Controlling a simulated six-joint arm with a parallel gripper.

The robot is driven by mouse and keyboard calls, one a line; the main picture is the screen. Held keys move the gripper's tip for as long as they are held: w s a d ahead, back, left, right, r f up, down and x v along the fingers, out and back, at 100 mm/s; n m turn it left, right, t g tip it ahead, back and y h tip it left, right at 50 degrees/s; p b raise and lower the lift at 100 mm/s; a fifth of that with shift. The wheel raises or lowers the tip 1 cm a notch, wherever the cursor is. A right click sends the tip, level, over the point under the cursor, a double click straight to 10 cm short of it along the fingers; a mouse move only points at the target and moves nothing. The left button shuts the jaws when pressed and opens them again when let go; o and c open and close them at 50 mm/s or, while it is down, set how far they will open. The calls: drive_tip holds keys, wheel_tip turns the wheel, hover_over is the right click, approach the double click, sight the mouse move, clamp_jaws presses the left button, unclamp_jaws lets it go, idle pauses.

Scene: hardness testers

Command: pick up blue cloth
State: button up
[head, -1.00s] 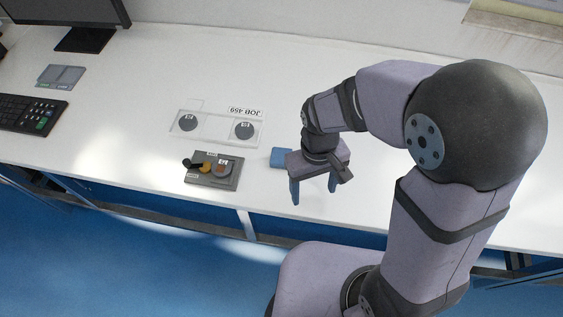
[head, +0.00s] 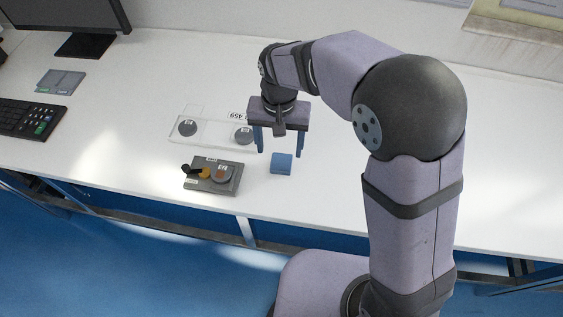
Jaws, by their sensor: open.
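The blue cloth (head: 281,164) is a small, flat blue square lying on the white bench, to the right of the grey block with the small parts. My gripper (head: 280,151) points downward with its two blue fingers spread apart and nothing between them. In the picture its fingertips are just above and beside the cloth. I cannot tell how high they are over the bench, but they do not seem to touch the cloth.
A clear tray (head: 215,133) with two grey discs and a "459" label stands left of my gripper. A dark grey block (head: 213,187) holds a disc and small parts. A keyboard (head: 28,120), a grey pad (head: 60,82) and a monitor stand further left. The bench right of my arm is clear.

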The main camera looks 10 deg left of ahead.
sight(281, 161)
drive_tip(key=shift+w+d+f+p, duration=0.15)
drive_tip(key=shift+f+p, duration=0.15)
drive_tip(key=shift+f, duration=1.3)
drive_tip(key=shift+s+d+f+p, duration=0.1)
drive_tip(key=shift+f+p, duration=0.15)
drive_tip(key=shift+f, duration=1.35)
drive_tip(key=shift+c, duration=0.6)
drive_tip(key=c, duration=1)
